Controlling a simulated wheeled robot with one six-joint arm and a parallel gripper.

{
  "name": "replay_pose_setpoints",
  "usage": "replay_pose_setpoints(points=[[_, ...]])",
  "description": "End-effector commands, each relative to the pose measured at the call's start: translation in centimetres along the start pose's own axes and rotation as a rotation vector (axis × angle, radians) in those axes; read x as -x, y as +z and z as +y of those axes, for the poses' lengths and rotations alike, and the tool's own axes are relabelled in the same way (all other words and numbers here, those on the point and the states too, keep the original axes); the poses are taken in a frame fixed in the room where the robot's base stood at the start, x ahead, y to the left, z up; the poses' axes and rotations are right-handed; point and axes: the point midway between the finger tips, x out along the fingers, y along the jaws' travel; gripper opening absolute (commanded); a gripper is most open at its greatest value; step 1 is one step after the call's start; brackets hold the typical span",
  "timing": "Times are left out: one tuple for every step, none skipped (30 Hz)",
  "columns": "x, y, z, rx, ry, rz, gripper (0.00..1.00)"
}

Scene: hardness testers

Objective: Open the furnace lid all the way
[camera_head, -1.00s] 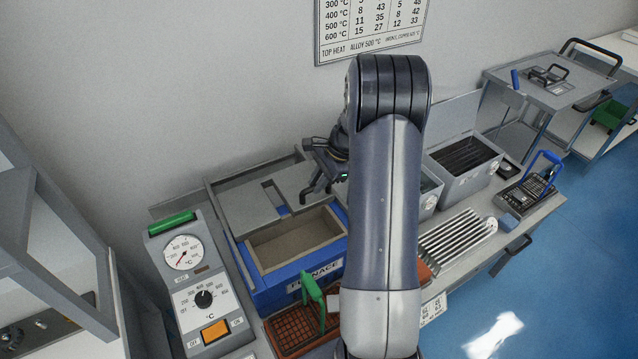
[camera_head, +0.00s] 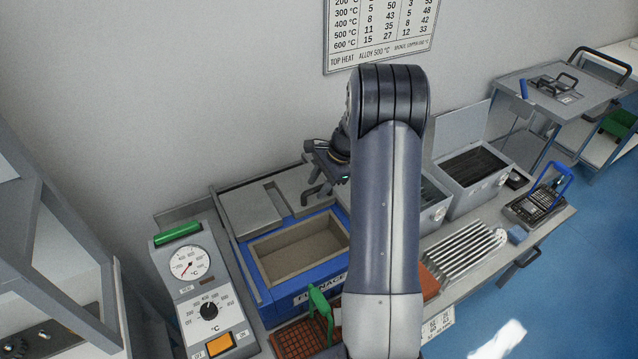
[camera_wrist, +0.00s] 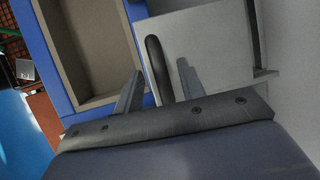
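The furnace (camera_head: 293,290) is a blue box with a tan-lined chamber (camera_head: 300,250) whose mouth shows uncovered. Its flat grey lid (camera_head: 250,212) lies behind the mouth, toward the wall, and the blue back rim shows between them. My gripper (camera_head: 312,192) is over the right part of the lid, partly hidden by my arm. In the wrist view, the dark lid handle (camera_wrist: 158,68) stands between the two fingers of my gripper (camera_wrist: 160,78), with a visible gap on each side. The grey lid (camera_wrist: 212,60) and the chamber (camera_wrist: 95,45) also show there.
A control box (camera_head: 207,295) with dial and gauge stands left of the furnace. A brown grid tray (camera_head: 295,340) with a green handle (camera_head: 319,305) is in front. Grey bins (camera_head: 470,180) and a rack of rods (camera_head: 465,252) are right. The wall is close behind the lid.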

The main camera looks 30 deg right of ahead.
Motion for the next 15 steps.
replay_pose_setpoints(points=[[0.0,0.0,0.0,0.000,0.000,0.000,0.38],[0.0,0.0,0.0,0.000,0.000,0.000,0.38],[0.1,0.0,0.0,0.000,0.000,0.000,0.38],[0.2,0.0,0.0,0.000,0.000,0.000,0.38],[0.4,0.0,0.0,0.000,-0.001,0.000,0.38],[0.7,0.0,0.0,0.000,-0.001,0.000,0.38],[1.1,0.0,-0.1,0.000,-0.002,0.000,0.38],[1.5,-0.1,-0.1,0.000,-0.003,0.001,0.38],[2.2,-0.1,-0.1,0.000,-0.004,0.001,0.38],[2.8,-0.1,-0.1,0.000,-0.004,0.002,0.38],[3.4,-0.1,-0.1,0.000,-0.005,0.002,0.38],[4.2,-0.1,-0.1,0.000,-0.005,0.002,0.38],[4.9,-0.1,-0.1,0.001,-0.005,0.003,0.38],[5.5,-0.1,-0.1,0.001,-0.004,0.003,0.38],[6.3,-0.1,-0.1,0.001,-0.004,0.002,0.38]])
